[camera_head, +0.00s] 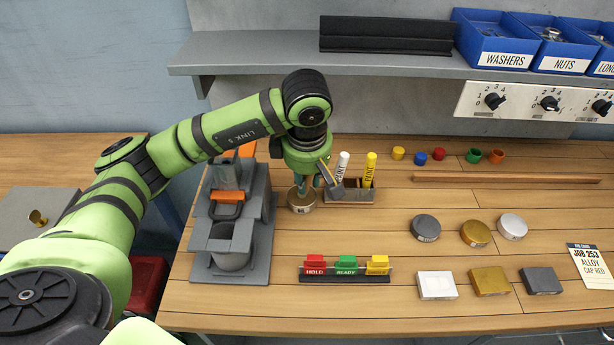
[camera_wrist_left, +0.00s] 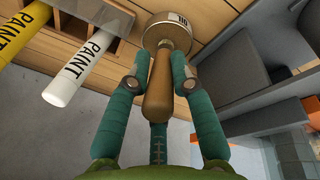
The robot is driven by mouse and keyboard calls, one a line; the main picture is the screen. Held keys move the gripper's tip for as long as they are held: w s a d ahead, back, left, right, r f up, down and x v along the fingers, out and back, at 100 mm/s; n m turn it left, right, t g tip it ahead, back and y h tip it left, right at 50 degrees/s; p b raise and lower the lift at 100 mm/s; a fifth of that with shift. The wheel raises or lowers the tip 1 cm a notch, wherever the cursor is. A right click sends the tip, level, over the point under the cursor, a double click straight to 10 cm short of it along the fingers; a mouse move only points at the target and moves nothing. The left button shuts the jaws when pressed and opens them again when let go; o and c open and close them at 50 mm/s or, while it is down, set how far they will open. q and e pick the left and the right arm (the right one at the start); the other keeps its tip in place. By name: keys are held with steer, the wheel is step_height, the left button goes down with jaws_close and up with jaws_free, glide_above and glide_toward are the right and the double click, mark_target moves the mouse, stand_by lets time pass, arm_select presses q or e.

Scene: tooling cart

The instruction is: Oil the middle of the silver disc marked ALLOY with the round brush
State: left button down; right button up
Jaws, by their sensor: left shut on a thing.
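My left gripper (camera_head: 304,182) points down over the oil tin (camera_head: 302,204) on the bench. The handle reaches to the round tin marked OIL (camera_wrist_left: 168,20); the bristles are hidden. The silver disc (camera_head: 512,226) lies flat at the right end of a row, beside a brass disc (camera_head: 475,234) and a dark grey disc (camera_head: 425,228). The disc labels are too small to read. My right gripper is not in view.
A holder (camera_head: 349,195) with white and yellow paint markers stands just right of the tin. A grey fixture (camera_head: 230,260) stands to the left. Colored blocks on a rack (camera_head: 344,278), several caps, a wooden strip (camera_head: 505,178) and three rectangular blocks lie around.

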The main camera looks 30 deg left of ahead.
arm_select(q)
steer(key=shift+p+v, duration=0.5)
steer(key=shift+v, duration=0.3)
steer(key=shift+w+r+p, duration=0.15)
steer(key=shift+r+p, duration=1.15)
steer(key=shift+r, duration=1.35)
